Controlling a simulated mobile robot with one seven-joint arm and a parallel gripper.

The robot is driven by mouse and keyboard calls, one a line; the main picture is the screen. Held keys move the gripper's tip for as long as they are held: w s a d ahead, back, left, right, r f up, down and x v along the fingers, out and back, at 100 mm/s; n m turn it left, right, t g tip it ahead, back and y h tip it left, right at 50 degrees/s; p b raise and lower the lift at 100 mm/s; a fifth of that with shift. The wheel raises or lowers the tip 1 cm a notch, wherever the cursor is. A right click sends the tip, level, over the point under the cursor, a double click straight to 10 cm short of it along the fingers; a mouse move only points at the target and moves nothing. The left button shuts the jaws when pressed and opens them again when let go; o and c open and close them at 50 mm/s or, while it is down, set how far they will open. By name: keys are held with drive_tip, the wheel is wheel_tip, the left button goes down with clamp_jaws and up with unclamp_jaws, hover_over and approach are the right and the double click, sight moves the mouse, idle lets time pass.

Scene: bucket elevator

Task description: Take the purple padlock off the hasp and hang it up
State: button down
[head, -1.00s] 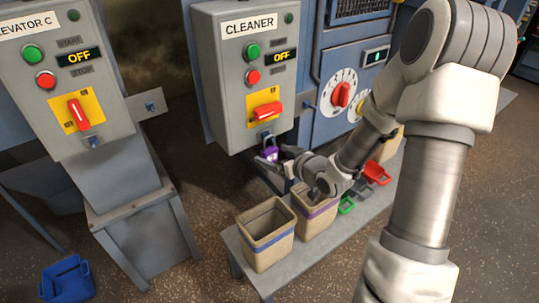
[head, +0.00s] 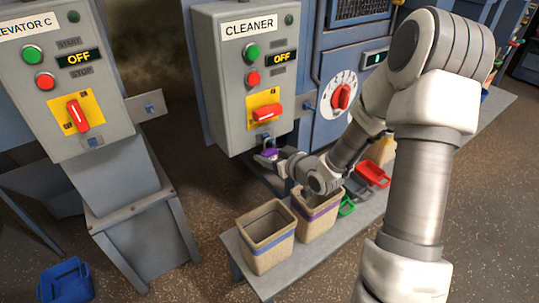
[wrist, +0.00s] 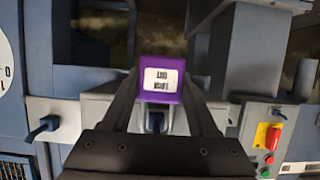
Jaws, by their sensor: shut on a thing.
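The purple padlock (head: 270,154) is at the underside of the CLEANER switch box (head: 236,110), below its red rotary switch (head: 267,112). My gripper (head: 266,157) is shut on the padlock, one finger on each side. In the wrist view, which is upside down, the padlock (wrist: 160,75) shows its white label between the fingertips (wrist: 160,88). A blue hasp-like part (wrist: 155,122) shows just beyond it, between the fingers. I cannot tell whether the shackle is still through the hasp. A plate with a blue hook (head: 149,107) stands out left of the CLEANER box.
A bench (head: 235,246) below carries a blue-banded bin (head: 267,236), a purple-banded bin (head: 316,211), and green and red trays (head: 373,173). The ELEVATOR C box (head: 66,85) stands at left. A blue bucket (head: 67,281) is on the floor.

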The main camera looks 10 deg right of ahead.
drive_tip(key=shift+r, duration=0.45)
drive_tip(key=s+d+p, duration=0.3)
drive_tip(key=s+p, duration=0.2)
drive_tip(key=s, duration=0.3)
drive_tip(key=s+d+p, duration=0.4)
drive_tip(key=s+p, duration=0.2)
drive_tip(key=s, duration=0.2)
drive_tip(key=shift+s+r, duration=0.3)
